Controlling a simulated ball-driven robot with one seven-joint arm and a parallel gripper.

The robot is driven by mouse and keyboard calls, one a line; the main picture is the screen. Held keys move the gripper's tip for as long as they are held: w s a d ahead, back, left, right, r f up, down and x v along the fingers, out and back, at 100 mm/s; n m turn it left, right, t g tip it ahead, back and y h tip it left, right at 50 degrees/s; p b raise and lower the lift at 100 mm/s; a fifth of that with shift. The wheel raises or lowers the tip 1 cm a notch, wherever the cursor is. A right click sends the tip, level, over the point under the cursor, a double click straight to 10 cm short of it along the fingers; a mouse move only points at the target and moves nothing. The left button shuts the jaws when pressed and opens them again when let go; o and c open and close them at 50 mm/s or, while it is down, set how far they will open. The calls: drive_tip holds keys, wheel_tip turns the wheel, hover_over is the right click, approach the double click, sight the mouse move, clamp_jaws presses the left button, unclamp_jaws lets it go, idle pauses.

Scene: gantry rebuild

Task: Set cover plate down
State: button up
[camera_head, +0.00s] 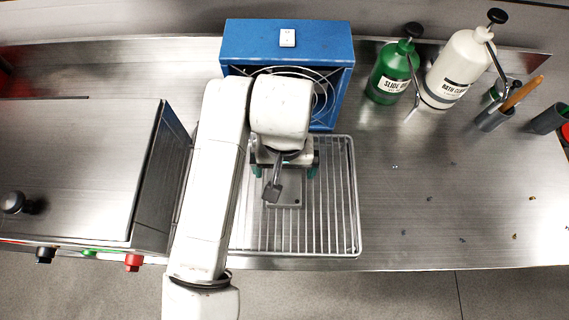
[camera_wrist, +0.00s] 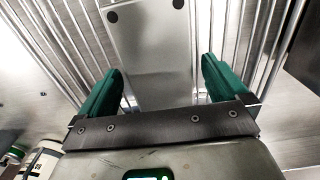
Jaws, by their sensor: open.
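The cover plate (camera_head: 285,198) is a flat grey metal plate with small dark holes near its corners. It lies on the wire rack (camera_head: 345,225), and my arm and wrist hide its back part in the head view. In the wrist view the plate (camera_wrist: 150,55) lies flat across the rack bars, running away from my gripper. My gripper (camera_wrist: 160,85) is open, with its two green fingers apart, one on each side of the plate's near end. Gaps show between the fingers and the plate. In the head view my gripper (camera_head: 285,172) is over the rack's middle.
A blue fan unit (camera_head: 285,40) stands directly behind the rack. A metal box (camera_head: 80,170) with a black knob stands left. A green bottle (camera_head: 388,75), a white bottle (camera_head: 455,65) and small cups stand back right. The right bench is mostly clear, with tiny scattered bits.

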wheel_tip(320, 180, up, 12)
drive_tip(key=shift+r+b, duration=0.15)
drive_tip(key=shift+b, duration=0.3)
